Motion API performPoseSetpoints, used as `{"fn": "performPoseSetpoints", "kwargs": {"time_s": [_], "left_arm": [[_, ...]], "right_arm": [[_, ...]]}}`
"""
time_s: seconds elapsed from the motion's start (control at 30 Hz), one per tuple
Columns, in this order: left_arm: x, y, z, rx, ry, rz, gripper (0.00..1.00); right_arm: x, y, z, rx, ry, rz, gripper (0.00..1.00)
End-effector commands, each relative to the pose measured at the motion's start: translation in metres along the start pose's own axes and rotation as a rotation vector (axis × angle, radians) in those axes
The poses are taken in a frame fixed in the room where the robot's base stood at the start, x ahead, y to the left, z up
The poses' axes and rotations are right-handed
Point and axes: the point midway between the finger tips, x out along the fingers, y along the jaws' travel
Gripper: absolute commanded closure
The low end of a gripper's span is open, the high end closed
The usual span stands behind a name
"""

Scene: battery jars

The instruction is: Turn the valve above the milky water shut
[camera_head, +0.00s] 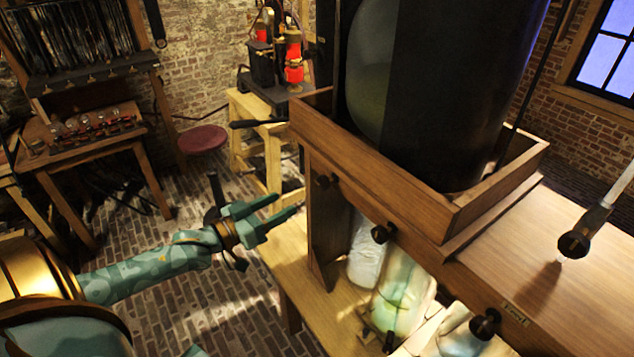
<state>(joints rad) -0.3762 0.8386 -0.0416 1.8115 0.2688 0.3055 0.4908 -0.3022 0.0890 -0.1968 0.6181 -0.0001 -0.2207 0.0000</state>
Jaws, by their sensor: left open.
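Dark round valve knobs line the front of a wooden shelf: a far one (322,182), a middle one (381,233) and a near one (486,323). Below them stand glass jars: a whitish, cloudy one (366,252), a pale greenish one (402,290) and a partly hidden one (462,338). The whitish jar looks the milkiest, but I cannot be sure. My left gripper (285,204) is open and empty, left of the shelf, apart from the far knob, its fingers pointing right. My right gripper is not in view.
A large dark cylinder (445,90) stands in a wooden tray (375,178) on the shelf. A rod with a dark knob (574,244) rises at right. A lower bench (285,255) lies beneath. Brick floor (190,300) is open at left; a red stool (203,139) stands behind.

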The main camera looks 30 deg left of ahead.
Motion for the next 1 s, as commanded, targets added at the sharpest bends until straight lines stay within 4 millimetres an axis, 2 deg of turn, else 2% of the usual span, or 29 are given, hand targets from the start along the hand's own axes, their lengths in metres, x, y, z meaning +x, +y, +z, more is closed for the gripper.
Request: {"fn": "performPoseSetpoints", "kwargs": {"time_s": [0.03,0.3,0.5,0.7,0.93,1.0], "left_arm": [[0.013,0.0,-0.004,0.002,0.007,0.001,0.45],[0.075,0.0,-0.003,0.002,0.004,0.0,0.45],[0.106,0.0,-0.001,0.003,0.001,-0.001,0.45],[0.117,0.0,0.0,0.003,-0.001,-0.001,0.45],[0.117,0.0,0.0,0.002,-0.001,-0.001,0.45],[0.117,0.0,0.0,0.002,-0.001,-0.001,0.64]], "right_arm": [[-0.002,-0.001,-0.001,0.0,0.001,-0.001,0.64],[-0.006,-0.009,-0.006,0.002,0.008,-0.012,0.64],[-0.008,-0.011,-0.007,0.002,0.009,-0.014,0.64],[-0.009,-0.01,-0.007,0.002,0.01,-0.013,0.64],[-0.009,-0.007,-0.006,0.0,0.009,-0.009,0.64],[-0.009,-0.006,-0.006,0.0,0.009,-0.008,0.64]]}}
